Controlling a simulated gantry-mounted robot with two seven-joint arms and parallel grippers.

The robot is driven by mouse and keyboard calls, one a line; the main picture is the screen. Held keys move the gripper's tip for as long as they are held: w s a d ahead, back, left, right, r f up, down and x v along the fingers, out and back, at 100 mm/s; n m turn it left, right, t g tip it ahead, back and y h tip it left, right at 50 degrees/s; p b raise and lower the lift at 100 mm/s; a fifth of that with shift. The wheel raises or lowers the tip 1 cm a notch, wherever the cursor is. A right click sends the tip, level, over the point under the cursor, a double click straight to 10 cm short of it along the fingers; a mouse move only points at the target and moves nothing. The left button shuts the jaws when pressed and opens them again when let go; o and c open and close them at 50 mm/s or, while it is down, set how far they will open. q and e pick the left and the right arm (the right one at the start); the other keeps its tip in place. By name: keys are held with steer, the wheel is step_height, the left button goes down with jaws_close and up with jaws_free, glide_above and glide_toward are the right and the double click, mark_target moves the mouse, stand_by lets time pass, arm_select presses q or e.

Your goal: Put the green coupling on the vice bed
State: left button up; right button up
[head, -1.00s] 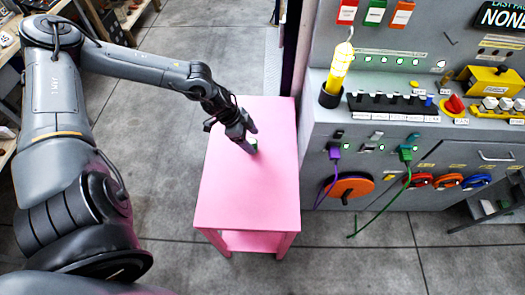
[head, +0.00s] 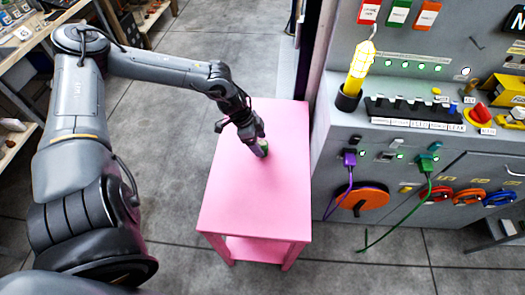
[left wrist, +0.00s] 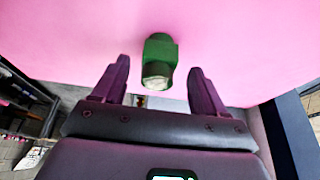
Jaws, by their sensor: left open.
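The green coupling (left wrist: 160,55) stands on the pink table (head: 245,205), with a pale end facing the left wrist camera. In the head view the coupling (head: 264,150) is mostly hidden behind my left gripper (head: 258,148). In the left wrist view my left gripper (left wrist: 157,80) is open, with one finger to each side of the coupling and the coupling at or just past the fingertips. I cannot tell whether a finger touches it. I see no vice bed. My right gripper is not in view.
A grey control panel (head: 390,150) with switches, a yellow lamp (head: 361,66) and plugged purple and green cables (head: 402,211) stands right of the table. Shelves (head: 20,60) line the left edge. The rest of the pink tabletop is bare.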

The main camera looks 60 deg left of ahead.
mark_target(260, 143)
arm_select(q)
steer(key=shift+b+x, duration=0.45)
steer(key=shift+x, duration=0.55)
steer(key=shift+w+d+f+b, duration=0.15)
steer(key=shift+d+f+b, duration=0.05)
steer(key=shift+f+b, duration=0.5)
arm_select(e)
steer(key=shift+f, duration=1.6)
arm_select(q)
steer(key=c, duration=1.1)
steer(key=shift+c, duration=0.2)
steer(key=shift+r, duration=0.2)
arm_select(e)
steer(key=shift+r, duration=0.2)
